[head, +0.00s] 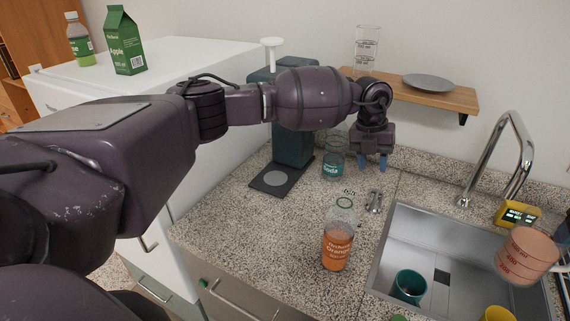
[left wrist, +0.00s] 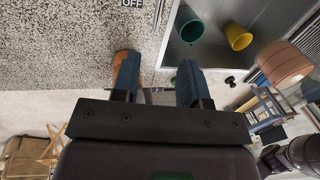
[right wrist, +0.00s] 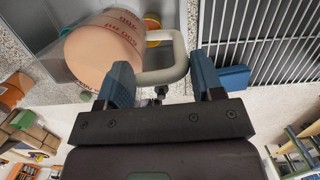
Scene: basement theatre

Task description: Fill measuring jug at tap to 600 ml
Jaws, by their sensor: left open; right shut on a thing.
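The measuring jug (head: 527,255) is salmon-coloured with red markings and is held over the right side of the sink, right of and below the chrome tap (head: 513,135). My right gripper (right wrist: 163,88) is shut on the jug's pale handle (right wrist: 178,60); the jug body (right wrist: 103,48) shows beyond the fingers. Its level against the marks cannot be read. No water stream shows at the tap. A yellow device with a lit display (head: 518,214) sits beside the tap's base. My left gripper (head: 373,163) is open and empty above the back of the counter; it also shows in the left wrist view (left wrist: 158,88).
The sink (head: 386,238) holds a teal cup (head: 408,286) and a yellow cup (head: 497,314). An orange juice bottle (head: 337,245) stands on the counter left of it. A soda glass (head: 333,165) is near my left gripper. A wooden shelf (head: 440,94) hangs behind.

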